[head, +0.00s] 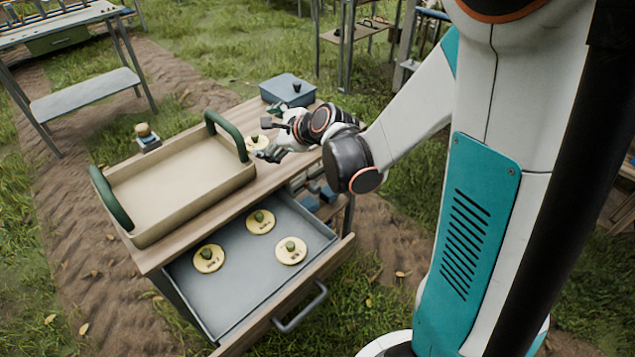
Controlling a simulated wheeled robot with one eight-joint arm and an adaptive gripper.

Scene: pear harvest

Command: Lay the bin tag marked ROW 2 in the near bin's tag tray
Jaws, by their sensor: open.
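Three round pale-yellow tags with green knobs lie in the open drawer (235,291): a left one (201,265), a back one (254,228) and a right one (284,257). Their dark lettering is too small to read, so I cannot tell which is ROW 2. My gripper (268,132) is open above the back of the bench top, right of the beige bin. Another pale-yellow tag (256,143) shows between or just beyond its fingers, partly hidden; I cannot tell whether they touch it. I cannot make out a tag tray for certain.
The beige bin (150,239) with green handles stands empty on the wooden bench (262,184). A blue-grey lidded box (287,91) sits at the back. Small blue items (322,193) lie on a shelf right of the drawer. A grey table (85,95) stands at far left.

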